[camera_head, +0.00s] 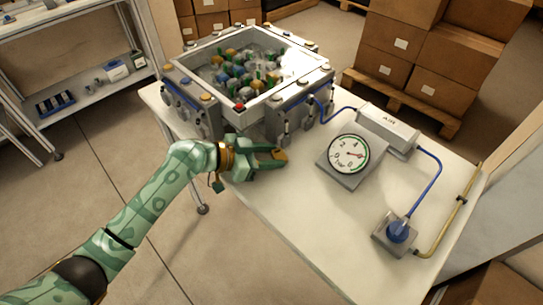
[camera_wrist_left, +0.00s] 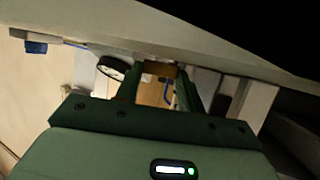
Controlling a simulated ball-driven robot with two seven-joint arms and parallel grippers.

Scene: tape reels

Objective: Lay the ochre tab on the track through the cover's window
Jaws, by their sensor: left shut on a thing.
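My left gripper (camera_head: 272,157) reaches in from the left and is low over the front left of the white table, just before the machine. It is shut on the ochre tab (camera_head: 279,154), which shows at the fingertips. In the left wrist view the tab (camera_wrist_left: 160,69) is a brownish piece across the ends of the two dark green fingers. The machine has a white open-topped frame (camera_head: 235,112) with many coloured pieces inside. I cannot make out the track or the cover's window. My right gripper is not in view.
A pressure gauge (camera_head: 349,154) stands right of the gripper. Behind it are a grey AIR box (camera_head: 388,130) and a blue hose (camera_head: 433,185) to a blue knob (camera_head: 399,231). Grey clamp blocks (camera_head: 292,115) flank the frame. The table's front middle is clear.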

